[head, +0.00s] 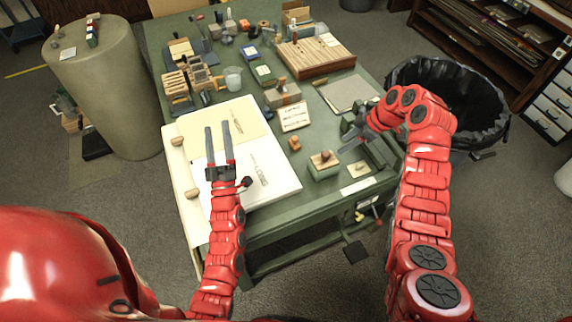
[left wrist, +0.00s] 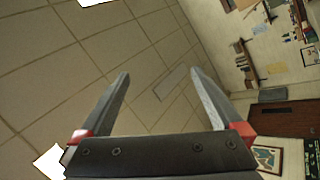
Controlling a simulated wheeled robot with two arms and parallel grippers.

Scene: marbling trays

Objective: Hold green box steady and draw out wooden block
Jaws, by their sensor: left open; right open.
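A small green box (head: 323,172) sits near the front right of the green table, with a brown wooden block (head: 323,157) at its top. I cannot tell how deep the block sits. My left gripper (head: 217,128) is open and empty, to the left of the box over the white sheets. In the left wrist view, its fingers (left wrist: 160,73) stand apart with only ceiling and wall beyond. My right gripper (head: 352,132) is to the right of and beyond the box, open, its fingers small and partly hard to make out.
A small wooden piece (head: 294,143) and a lettered card (head: 295,116) lie near the box. A stamp-like piece (head: 358,169) is to its right. Wooden racks (head: 178,82) and a brown slatted case (head: 314,58) fill the back. A black-lined bin (head: 478,95) stands right of the table.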

